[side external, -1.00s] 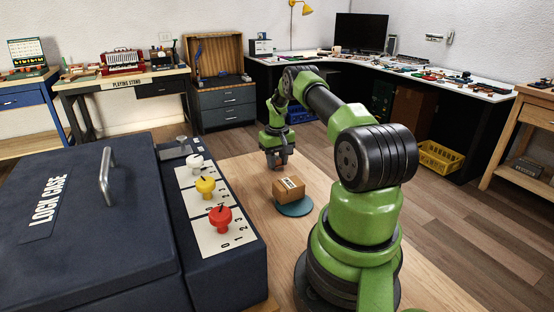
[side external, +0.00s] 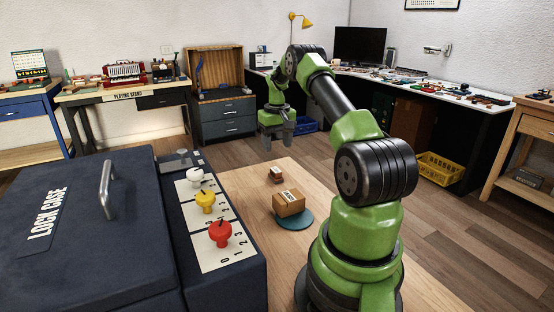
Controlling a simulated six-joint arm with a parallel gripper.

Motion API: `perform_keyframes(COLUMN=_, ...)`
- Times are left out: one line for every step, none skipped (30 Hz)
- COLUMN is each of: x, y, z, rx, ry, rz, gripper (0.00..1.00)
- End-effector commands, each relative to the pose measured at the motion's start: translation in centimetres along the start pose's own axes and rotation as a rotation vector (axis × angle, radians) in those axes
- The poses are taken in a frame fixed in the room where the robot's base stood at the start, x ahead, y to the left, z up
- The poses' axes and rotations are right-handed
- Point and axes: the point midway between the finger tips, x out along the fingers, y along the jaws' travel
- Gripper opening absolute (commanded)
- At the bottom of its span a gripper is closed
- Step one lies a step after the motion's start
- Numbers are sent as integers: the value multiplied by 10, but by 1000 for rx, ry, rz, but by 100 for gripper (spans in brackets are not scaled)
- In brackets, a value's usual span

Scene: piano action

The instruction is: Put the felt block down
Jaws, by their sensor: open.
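A small brown block (side external: 276,174) with a pale mark on top rests on the wooden table, just behind a larger box. I take it to be the felt block, though its material is too small to tell. My gripper (side external: 278,141) is open and empty, raised above and behind the block, with fingers pointing down. A clear gap separates the fingers from the block.
A labelled brown box (side external: 289,203) sits on a round teal pad (side external: 294,220) in front of the block. The dark lock case (side external: 85,235) stands at left, beside a panel with white, yellow and red knobs (side external: 219,232). The wooden table (side external: 243,180) is bare left of the block.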

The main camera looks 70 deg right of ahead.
Motion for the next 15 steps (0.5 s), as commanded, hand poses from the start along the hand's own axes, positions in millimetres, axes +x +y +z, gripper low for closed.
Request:
perform_keyframes(x=-8, y=0, z=-1, rx=1, ry=3, rz=0, gripper=56)
perform_keyframes(x=-11, y=0, z=-1, rx=0, ry=3, rz=1, gripper=56)
perform_keyframes(x=-15, y=0, z=0, rx=-1, ry=2, rz=1, gripper=56)
perform_keyframes(x=-17, y=0, z=0, rx=-1, ry=1, rz=0, gripper=56)
perform_keyframes(x=-20, y=-1, z=0, rx=-3, ry=2, rz=0, gripper=56)
perform_keyframes(x=-25, y=-4, z=0, rx=-7, ry=7, rz=0, gripper=56)
perform_keyframes(x=-30, y=-8, z=-1, rx=-11, ry=13, rz=-1, gripper=56)
perform_keyframes(x=-37, y=-14, z=0, rx=-18, ry=20, rz=-2, gripper=56)
perform_keyframes(x=-48, y=-25, z=0, rx=-28, ry=35, rz=-5, gripper=56)
perform_keyframes(x=-58, y=-35, z=2, rx=-40, ry=48, rz=-8, gripper=56)
perform_keyframes(x=-69, y=-46, z=4, rx=-52, ry=64, rz=-11, gripper=56)
perform_keyframes(x=-86, y=-63, z=8, rx=-71, ry=88, rz=-18, gripper=56)
perform_keyframes(x=-98, y=-77, z=14, rx=-85, ry=105, rz=-25, gripper=56)
perform_keyframes(x=-111, y=-91, z=20, rx=-102, ry=125, rz=-32, gripper=56)
perform_keyframes(x=-128, y=-110, z=31, rx=-122, ry=152, rz=-45, gripper=56)
